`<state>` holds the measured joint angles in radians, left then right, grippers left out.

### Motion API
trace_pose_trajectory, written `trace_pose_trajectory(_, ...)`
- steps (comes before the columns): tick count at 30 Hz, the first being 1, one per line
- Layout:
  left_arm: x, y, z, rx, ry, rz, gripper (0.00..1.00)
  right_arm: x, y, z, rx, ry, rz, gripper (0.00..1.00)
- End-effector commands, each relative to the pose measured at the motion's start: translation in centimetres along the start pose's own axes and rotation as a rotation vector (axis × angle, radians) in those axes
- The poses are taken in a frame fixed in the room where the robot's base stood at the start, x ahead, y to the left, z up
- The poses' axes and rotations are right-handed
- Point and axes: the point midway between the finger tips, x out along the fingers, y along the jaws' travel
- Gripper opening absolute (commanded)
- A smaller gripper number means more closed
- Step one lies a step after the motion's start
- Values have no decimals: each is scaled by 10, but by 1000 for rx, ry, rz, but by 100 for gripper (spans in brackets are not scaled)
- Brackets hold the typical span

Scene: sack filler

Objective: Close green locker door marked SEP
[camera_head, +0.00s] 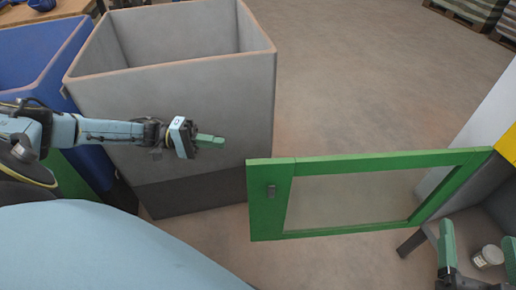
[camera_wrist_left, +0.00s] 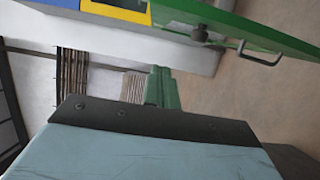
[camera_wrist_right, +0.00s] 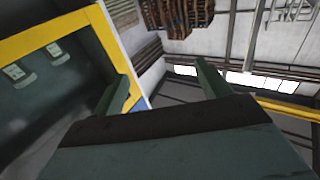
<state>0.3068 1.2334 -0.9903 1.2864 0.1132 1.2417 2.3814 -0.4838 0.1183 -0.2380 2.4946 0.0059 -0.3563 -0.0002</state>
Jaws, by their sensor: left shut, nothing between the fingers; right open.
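The green-framed door (camera_head: 368,163) with a see-through panel stands swung open in the head view, its right end at the yellow-edged locker (camera_head: 507,146). I cannot read any SEP mark. My left gripper (camera_head: 218,141) is shut and empty, left of the door's free end and apart from it. My right gripper (camera_head: 480,250) is open at the lower right, beside the locker; its two fingers also show in the right wrist view (camera_wrist_right: 164,88).
A large grey bin (camera_head: 200,90) stands behind my left gripper, with a blue bin (camera_head: 35,65) farther left. A white jar (camera_head: 488,257) appears between my right fingers, on a dark grey surface (camera_head: 460,222). Floor (camera_head: 380,70) behind the door is clear. Pallets (camera_head: 480,18) are far right.

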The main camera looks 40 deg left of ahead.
Motion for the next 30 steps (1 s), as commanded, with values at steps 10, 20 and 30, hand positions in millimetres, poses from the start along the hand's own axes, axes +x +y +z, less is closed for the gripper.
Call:
trace_pose_trajectory(10, 53, -2, 1, -1, -4, 4, 0, -5, -9, -43, 14, 285, -22, 76)
trace_pose_trajectory(20, 101, -3, 14, -5, -3, -1, 0, -20, -11, -72, 21, 556, -30, 76)
trace_pose_trajectory(30, 107, -1, 38, -2, 0, 1, 0, -28, -12, -80, 22, 659, -31, 76)
